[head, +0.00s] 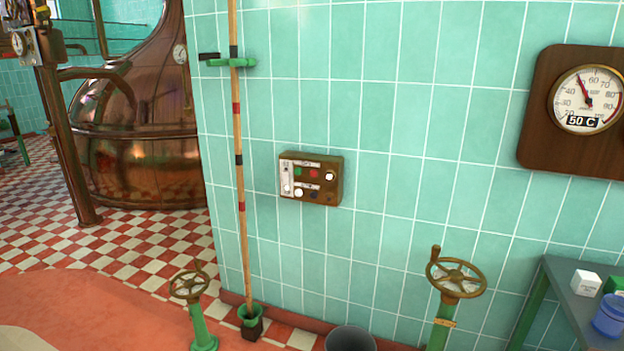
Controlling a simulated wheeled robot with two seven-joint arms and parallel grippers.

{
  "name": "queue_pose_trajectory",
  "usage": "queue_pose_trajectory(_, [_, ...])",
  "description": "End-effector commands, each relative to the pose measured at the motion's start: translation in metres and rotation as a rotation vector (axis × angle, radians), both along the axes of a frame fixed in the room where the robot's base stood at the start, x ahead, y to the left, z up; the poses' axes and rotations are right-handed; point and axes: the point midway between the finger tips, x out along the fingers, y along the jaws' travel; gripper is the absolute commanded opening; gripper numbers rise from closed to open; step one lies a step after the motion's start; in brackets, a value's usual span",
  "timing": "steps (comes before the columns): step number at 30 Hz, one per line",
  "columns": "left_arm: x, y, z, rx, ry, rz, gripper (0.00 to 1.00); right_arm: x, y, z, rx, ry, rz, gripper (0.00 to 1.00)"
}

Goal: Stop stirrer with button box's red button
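The button box (324,191) is a brown box mounted on the green tiled wall, near the middle of the head view. Its red button (314,173) is in the upper row, between a green button (298,171) on its left and a white one (329,177) on its right. A pale strip runs down the box's left side, and the lower row holds a white and a dark button. The labels are too small to read. The stirrer cannot be made out for certain. Neither of my grippers shows in the head view.
A tall wooden pole (239,150) stands left of the box in a green holder. Valve handwheels stand below, left (190,285) and right (456,278). A dark bucket (350,340) is on the floor. A grey table (562,290) is at right, a copper kettle (135,150) at left.

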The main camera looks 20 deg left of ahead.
Motion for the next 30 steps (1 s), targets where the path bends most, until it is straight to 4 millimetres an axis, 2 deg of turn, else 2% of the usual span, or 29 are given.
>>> queue_pose_trajectory(11, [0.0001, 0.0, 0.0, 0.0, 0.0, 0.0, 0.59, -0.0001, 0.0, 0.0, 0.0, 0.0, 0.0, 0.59])
queue_pose_trajectory(19, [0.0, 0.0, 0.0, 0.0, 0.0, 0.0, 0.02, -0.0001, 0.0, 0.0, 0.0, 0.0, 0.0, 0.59])
queue_pose_trajectory(30, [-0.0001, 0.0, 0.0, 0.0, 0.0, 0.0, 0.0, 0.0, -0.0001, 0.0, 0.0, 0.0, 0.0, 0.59])
